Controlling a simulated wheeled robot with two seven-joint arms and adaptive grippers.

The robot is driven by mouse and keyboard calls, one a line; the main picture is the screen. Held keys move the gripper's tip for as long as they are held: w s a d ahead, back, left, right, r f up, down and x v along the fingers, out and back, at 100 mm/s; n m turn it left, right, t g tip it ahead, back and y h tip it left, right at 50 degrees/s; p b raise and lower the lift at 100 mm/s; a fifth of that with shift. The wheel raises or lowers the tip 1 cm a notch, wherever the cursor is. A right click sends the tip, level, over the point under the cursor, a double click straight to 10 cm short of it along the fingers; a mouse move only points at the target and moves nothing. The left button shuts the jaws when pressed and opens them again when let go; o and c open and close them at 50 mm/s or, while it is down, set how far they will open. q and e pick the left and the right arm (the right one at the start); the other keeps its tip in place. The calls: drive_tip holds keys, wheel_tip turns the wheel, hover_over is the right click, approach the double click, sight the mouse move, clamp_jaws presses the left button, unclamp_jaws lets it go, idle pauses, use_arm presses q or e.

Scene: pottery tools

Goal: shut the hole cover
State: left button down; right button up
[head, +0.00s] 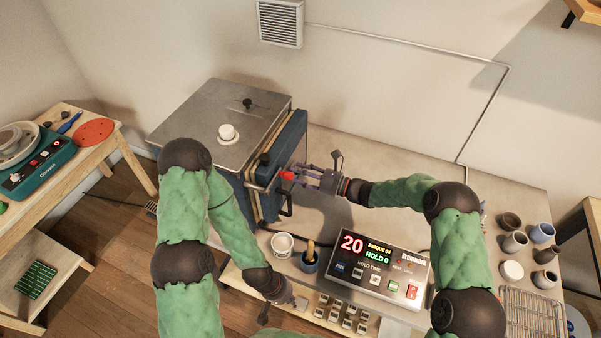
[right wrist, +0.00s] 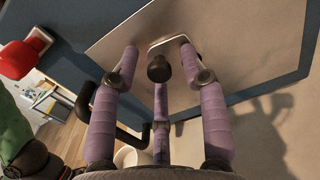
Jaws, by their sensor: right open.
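The kiln (head: 185,115) stands at the left of the bench with its blue door (head: 292,140) facing right. In the right wrist view, a small pale rounded plate (right wrist: 181,41) with a dark knob (right wrist: 158,68) sits on the door's grey metal panel (right wrist: 225,45); it looks like the hole cover. Whether it covers a hole is not clear. My right gripper (right wrist: 158,58) is open, with its purple fingers around the knob and no clear grip on it. In the head view my right gripper (head: 300,177) is at the door. My left gripper (head: 283,300) hangs low by the bench front, its fingers too small to judge.
A red knob (right wrist: 18,58) and a black door handle (right wrist: 88,102) are close to my right gripper. A control box (head: 378,267), a white cup (head: 282,244) and a tool pot (head: 309,261) stand in front. Several small pots (head: 514,242) are at right.

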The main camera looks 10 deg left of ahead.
clamp_jaws()
drive_tip(key=shift+w+d+f+n+b, duration=0.1)
drive_tip(key=shift+w+f+n+b, duration=0.35)
drive_tip(key=shift+n+b, duration=3.05)
drive_tip(key=shift+w+d+f+n+b, duration=0.1)
drive_tip(key=shift+w+f+n+b, duration=0.35)
drive_tip(key=shift+n+b, duration=3)
drive_tip(key=shift+w+d+f+n+b, duration=0.1)
drive_tip(key=shift+w+f+n+b, duration=0.3)
drive_tip(key=shift+n+b, duration=3.05)
drive_tip(key=m+b, duration=0.3)
drive_tip(key=shift+w+r+m+b, duration=0.1)
drive_tip(key=shift+m+b, duration=0.3)
unclamp_jaws()
